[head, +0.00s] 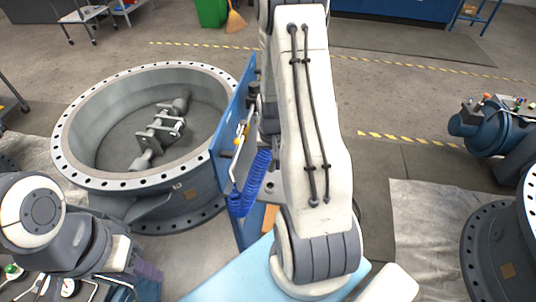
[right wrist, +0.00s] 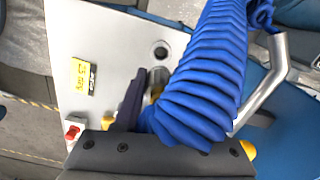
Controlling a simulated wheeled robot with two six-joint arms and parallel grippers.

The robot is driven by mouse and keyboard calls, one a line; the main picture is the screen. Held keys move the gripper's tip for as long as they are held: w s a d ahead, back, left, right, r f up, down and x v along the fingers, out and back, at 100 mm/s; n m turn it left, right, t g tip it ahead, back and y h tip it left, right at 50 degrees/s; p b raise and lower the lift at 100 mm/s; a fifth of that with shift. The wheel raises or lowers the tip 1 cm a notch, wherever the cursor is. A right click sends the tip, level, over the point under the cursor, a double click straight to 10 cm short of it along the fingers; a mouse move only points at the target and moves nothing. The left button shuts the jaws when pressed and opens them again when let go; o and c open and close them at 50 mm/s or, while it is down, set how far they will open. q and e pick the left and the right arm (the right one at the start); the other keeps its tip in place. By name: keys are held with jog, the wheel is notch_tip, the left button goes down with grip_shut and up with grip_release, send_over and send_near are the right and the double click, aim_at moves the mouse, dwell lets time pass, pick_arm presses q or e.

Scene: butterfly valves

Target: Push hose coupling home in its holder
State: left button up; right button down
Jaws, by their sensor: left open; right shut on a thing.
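The blue coiled hose (right wrist: 205,85) fills the middle of the right wrist view and hangs beside the blue upright panel (head: 228,125) in the head view, where it also shows (head: 250,180). My right gripper (right wrist: 147,90) is shut on the hose coupling (right wrist: 156,93), of which only a little yellow shows beside the hose. The pale panel face lies close beyond the fingertips. The holder and how deep the coupling sits are hidden by hose and fingers. In the head view my arm hides most of this gripper. My left gripper (head: 147,277) is open, partly seen at lower left, away from the panel.
A bent metal tube (right wrist: 268,85) runs close beside the hose. The panel face carries a round hole (right wrist: 160,50), a yellow label (right wrist: 78,76) and a red switch (right wrist: 74,130). A large flanged valve ring (head: 140,190) stands left of the panel. Tools (head: 65,288) lie at lower left.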

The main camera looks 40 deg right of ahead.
aim_at(270, 181)
notch_tip(270, 181, down, 2)
jog(key=shift+w+a+b, duration=0.1)
jog(key=shift+a+b, duration=0.05)
jog(key=shift+b, duration=0.6)
notch_tip(270, 181, down, 3)
jog(key=b, duration=0.2)
jog(key=shift+f+b, duration=0.15)
jog(key=shift+b, duration=0.25)
jog(key=shift+f+b, duration=0.65)
jog(key=shift+f, duration=0.25)
jog(key=shift+f, duration=0.2)
jog(key=shift+s+f+b, duration=0.2)
jog(key=shift+f+b, duration=0.45)
jog(key=shift+f, duration=0.4)
dwell(1.4)
jog(key=shift+c, duration=2.1)
grip_release()
